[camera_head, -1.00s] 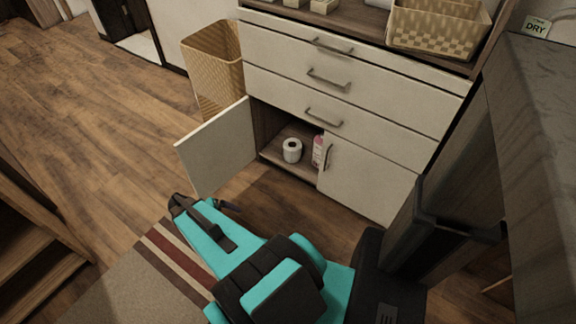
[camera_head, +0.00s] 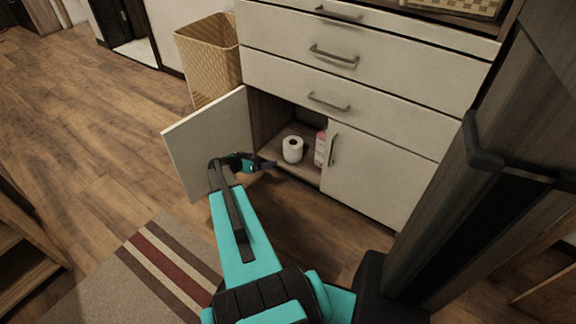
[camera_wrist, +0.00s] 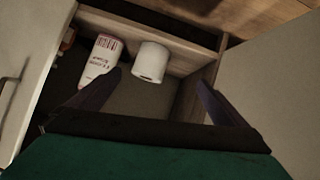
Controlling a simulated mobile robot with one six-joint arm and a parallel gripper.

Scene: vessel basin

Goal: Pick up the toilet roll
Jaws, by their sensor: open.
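The white toilet roll (camera_head: 292,149) stands upright on the bottom of the open cabinet compartment, left of a pink and white bottle (camera_head: 320,149). In the wrist view the roll (camera_wrist: 151,62) shows beyond and between my fingers, with the bottle (camera_wrist: 101,62) beside it on the left. My gripper (camera_head: 268,163) is open and empty at the front of the compartment, left of the roll and apart from it. In the wrist view my gripper's two fingers (camera_wrist: 160,88) are spread wide.
The cabinet's left door (camera_head: 208,143) stands open close to my arm. The right door (camera_head: 376,172) is shut beside the bottle. A wicker basket (camera_head: 208,60) stands left of the cabinet. A striped rug (camera_head: 150,270) lies on the floor at the lower left.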

